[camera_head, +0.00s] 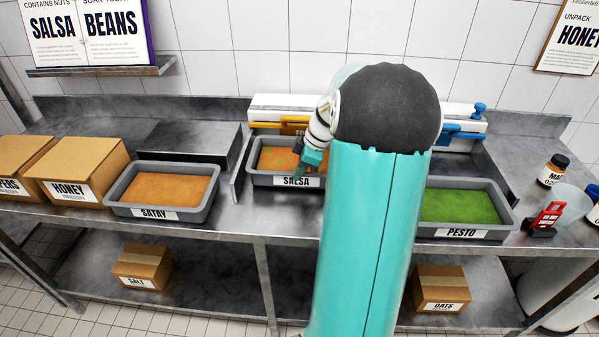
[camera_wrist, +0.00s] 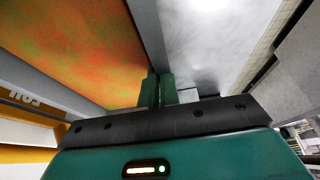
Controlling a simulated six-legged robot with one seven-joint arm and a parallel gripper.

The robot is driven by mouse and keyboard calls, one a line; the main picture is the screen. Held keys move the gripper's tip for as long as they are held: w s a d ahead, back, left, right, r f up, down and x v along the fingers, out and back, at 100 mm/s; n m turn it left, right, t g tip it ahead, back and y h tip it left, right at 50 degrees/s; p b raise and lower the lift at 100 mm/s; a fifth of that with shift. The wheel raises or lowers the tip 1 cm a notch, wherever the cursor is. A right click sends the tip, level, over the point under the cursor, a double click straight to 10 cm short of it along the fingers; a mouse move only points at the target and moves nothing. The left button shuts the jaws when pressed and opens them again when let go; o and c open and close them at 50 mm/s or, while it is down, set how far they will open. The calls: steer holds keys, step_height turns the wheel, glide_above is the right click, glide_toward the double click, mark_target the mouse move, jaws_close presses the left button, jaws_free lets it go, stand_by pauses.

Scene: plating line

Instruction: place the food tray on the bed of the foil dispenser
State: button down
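The grey food tray labelled SALSA (camera_head: 288,181), with orange-green food in it, is at the front of a white dispenser (camera_head: 285,103) with a yellow bar. The tray looks level; whether it rests on the bed or hangs just above cannot be told. My gripper (camera_head: 309,160) is at the tray's right part. In the wrist view my gripper's two fingers (camera_wrist: 160,90) are close together with the tray's grey rim (camera_wrist: 146,30) between them. The yellow bar (camera_wrist: 25,154) there has FOIL lettering nearby. My arm hides the tray's right end.
A SATAY tray (camera_head: 155,213) stands left, a PESTO tray (camera_head: 462,233) right. A second dispenser with a blue bar (camera_head: 462,130) is behind the pesto. Open steel lies between satay and dispenser.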

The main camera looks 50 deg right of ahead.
steer(key=shift+f, duration=0.25)
steer(key=shift+f, duration=0.15)
steer(key=c, duration=1.6)
jaws_free()
steer(key=shift+c, duration=0.2)
steer(key=v, duration=1.2)
steer(key=a+r+m+h, duration=0.1)
steer(key=a+r+m, duration=0.1)
steer(key=a, duration=0.8)
steer(key=a+r+m+h, duration=0.1)
steer(key=a+r, duration=0.2)
steer(key=a, duration=0.8)
steer(key=s+a+f+m+t, duration=0.1)
steer(key=s+a, duration=0.3)
steer(key=a, duration=0.4)
steer(key=s+a+f+m+t, duration=0.1)
steer(key=s+a+m, duration=0.2)
steer(key=s+a, duration=0.2)
steer(key=a, duration=0.3)
steer(key=shift+a+m+h, duration=0.3)
steer(key=shift+m+h, duration=0.1)
